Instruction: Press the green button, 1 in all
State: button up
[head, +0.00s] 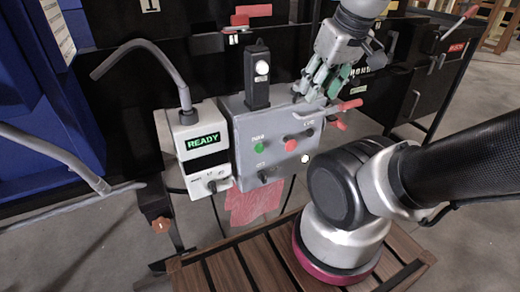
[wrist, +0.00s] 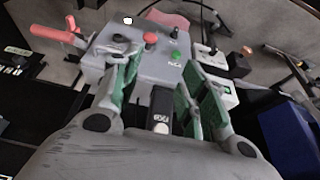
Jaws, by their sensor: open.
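The green button (head: 259,149) sits on the front of a grey control box (head: 262,178) in the head view, left of a red button (head: 291,145). In the wrist view the green button (wrist: 175,55) is on the box face beyond my fingers, with the red button (wrist: 151,38) to its left. My gripper (head: 318,84) is above and right of the buttons in the head view, apart from the green one. Its green-padded fingers (wrist: 160,92) are spread and empty. Nothing hides the green button in either view.
A black upright device (head: 257,80) stands on top of the box. A white unit with a READY display (head: 203,142) is just left of it. Red-handled levers (head: 350,105) stick out at the right. A slatted wooden surface (head: 222,274) lies in front.

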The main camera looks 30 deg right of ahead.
grip_shut()
dwell(1.1)
